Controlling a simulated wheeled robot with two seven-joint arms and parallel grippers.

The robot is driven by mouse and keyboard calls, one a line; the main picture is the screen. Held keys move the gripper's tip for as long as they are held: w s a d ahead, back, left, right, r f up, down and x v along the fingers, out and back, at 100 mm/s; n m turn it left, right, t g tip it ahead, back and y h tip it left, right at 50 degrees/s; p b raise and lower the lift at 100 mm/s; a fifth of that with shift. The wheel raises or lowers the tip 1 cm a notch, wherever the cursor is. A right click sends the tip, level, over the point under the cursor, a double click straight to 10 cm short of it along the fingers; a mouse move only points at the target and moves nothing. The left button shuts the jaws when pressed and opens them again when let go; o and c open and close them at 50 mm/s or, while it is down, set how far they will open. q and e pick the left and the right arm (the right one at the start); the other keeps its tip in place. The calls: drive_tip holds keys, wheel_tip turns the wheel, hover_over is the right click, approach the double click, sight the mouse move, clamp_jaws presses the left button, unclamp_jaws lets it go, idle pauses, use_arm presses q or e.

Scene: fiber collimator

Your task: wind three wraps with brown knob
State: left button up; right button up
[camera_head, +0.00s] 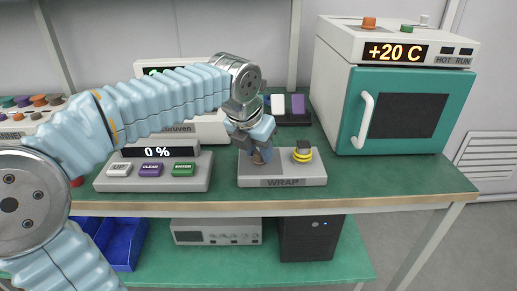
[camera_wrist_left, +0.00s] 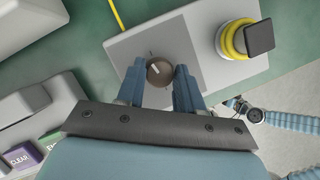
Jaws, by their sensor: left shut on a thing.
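The brown knob (camera_wrist_left: 159,71) sits on the grey plate marked WRAP (camera_head: 285,182). In the left wrist view it has a white pointer mark on its top. My left gripper (camera_head: 258,158) comes down over the knob from above, with one blue finger on each side, and is shut on it. In the head view the gripper hides most of the knob. Beside it on the same plate stands a spool (camera_head: 302,153) with yellow fiber wound round it and a dark square top; it also shows in the left wrist view (camera_wrist_left: 237,40).
A panel with UP, CLEAR and ENTER buttons (camera_head: 150,170) and a 0 % display stands left of the plate. A teal oven (camera_head: 400,105) reading +20 C stands at the right. The green bench (camera_head: 370,176) is clear in front of the oven.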

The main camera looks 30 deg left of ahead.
use_arm(q)
drive_tip(key=shift+f+m, duration=0.1)
drive_tip(key=shift+m, duration=0.2)
drive_tip(key=o, duration=1)
drive_tip(key=v, duration=1.3)
drive_tip(key=shift+a+r, duration=0.15)
drive_tip(key=shift+r, duration=0.25)
